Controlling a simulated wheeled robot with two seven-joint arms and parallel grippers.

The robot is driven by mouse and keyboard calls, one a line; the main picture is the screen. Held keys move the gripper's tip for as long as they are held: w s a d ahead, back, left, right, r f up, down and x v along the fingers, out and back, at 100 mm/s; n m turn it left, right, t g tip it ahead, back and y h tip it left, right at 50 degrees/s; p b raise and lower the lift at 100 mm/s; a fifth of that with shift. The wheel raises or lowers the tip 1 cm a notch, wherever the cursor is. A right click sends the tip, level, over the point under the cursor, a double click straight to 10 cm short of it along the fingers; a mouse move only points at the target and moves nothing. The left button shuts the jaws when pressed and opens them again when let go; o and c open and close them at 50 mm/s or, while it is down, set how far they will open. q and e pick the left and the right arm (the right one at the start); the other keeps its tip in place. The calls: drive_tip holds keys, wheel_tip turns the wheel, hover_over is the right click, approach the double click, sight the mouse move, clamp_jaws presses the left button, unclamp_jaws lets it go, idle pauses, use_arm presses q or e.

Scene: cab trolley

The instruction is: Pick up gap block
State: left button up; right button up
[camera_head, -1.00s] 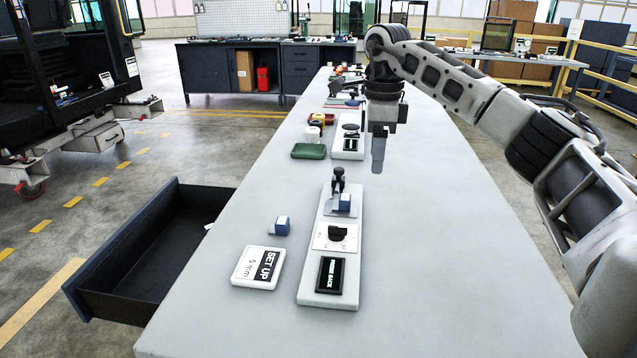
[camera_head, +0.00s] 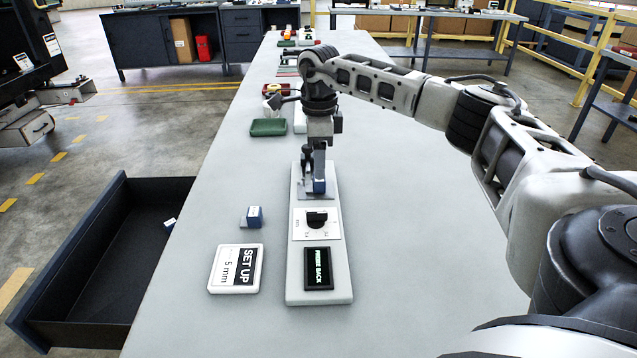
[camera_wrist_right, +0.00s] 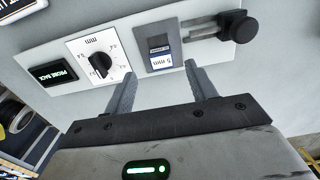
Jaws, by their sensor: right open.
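A blue block (camera_head: 319,186) sits on the grey plate of a white fixture (camera_head: 336,277). In the right wrist view this blue block (camera_wrist_right: 160,57) carries a white "5 mm" label. My right gripper (camera_wrist_right: 160,83) is open, its fingers on either side below the block in that view, and the block appears just beyond the tips. In the head view my right gripper (camera_head: 319,166) hangs directly over the block and partly hides it. A second blue block (camera_head: 254,215) with a grey part lies on the table left of the fixture. My left gripper is not in view.
The fixture has a black dial (camera_head: 317,219), a "PROBE BACK" display (camera_head: 318,268) and a dark-knobbed probe (camera_wrist_right: 237,26). A "SET UP 5 mm" sign (camera_head: 224,268) lies to the left. An open drawer (camera_head: 75,300) juts out left. The table's right side is clear.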

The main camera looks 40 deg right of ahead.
sight(316, 184)
drive_tip(key=shift+w+a+f+p, duration=0.15)
drive_tip(key=shift+f+p, duration=0.1)
drive_tip(key=shift+f, duration=1.1)
drive_tip(key=shift+w+f+p, duration=0.1)
drive_tip(key=shift+f+p, duration=0.1)
drive_tip(key=shift+f, duration=1.1)
drive_tip(key=c, duration=1.1)
